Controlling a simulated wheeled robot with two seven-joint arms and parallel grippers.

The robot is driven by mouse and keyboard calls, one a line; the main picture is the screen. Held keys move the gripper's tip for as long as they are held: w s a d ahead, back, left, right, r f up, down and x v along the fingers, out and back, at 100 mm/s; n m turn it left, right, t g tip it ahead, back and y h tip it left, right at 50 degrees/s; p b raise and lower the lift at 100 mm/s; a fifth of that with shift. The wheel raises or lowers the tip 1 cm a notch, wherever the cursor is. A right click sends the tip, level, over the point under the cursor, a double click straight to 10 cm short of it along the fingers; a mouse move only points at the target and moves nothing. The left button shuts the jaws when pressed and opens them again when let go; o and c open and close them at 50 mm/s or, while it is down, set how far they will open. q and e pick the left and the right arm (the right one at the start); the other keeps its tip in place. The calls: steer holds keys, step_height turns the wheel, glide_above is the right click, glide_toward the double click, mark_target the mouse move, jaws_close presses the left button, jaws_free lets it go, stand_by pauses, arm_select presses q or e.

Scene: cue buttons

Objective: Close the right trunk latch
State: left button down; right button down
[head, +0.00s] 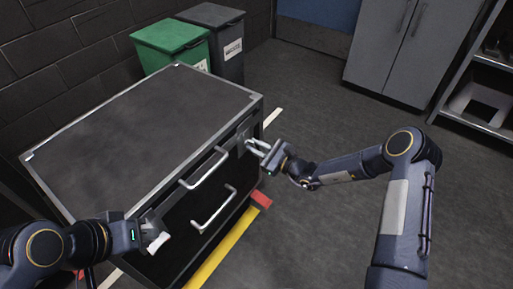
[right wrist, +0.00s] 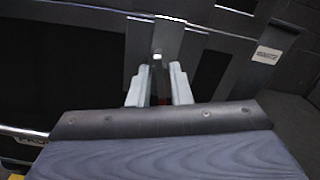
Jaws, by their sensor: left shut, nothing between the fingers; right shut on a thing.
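The trunk (head: 140,110) is a large black box with grey metal edges, its lid down. Its right latch (head: 245,130) is a grey metal piece on the front face near the right corner; it also shows in the right wrist view (right wrist: 166,42). My right gripper (head: 258,149) is at this latch, its fingers (right wrist: 159,88) shut on the latch's lower part, which they partly hide. I cannot tell exactly how the latch is angled. My left gripper (head: 158,243) is shut and empty in front of the trunk's left front, by the left latch area, which the arm mostly hides.
Two silver handles (head: 205,167) and (head: 213,210) stick out of the trunk's front. Green (head: 172,43) and dark grey (head: 222,38) bins stand behind it. A grey cabinet (head: 410,45) and a shelf (head: 480,120) stand at the back right.

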steer(key=shift+s+a+f+n+b, duration=0.15)
steer(key=shift+n+b, duration=1.45)
steer(key=shift+n, duration=0.85)
steer(key=shift+d+f+n+b, duration=0.15)
steer(key=shift+n+b, duration=1.45)
steer(key=shift+n, duration=0.9)
steer(key=shift+s+a+f+n+b, duration=0.15)
steer(key=shift+n+b, duration=1.45)
steer(key=shift+n, duration=0.85)
steer(key=shift+w, duration=0.1)
steer(key=c, duration=1.6)
jaws_free()
steer(key=shift+r, duration=0.1)
steer(key=shift+o, duration=0.2)
steer(key=p+v, duration=0.2)
steer(key=v, duration=0.6)
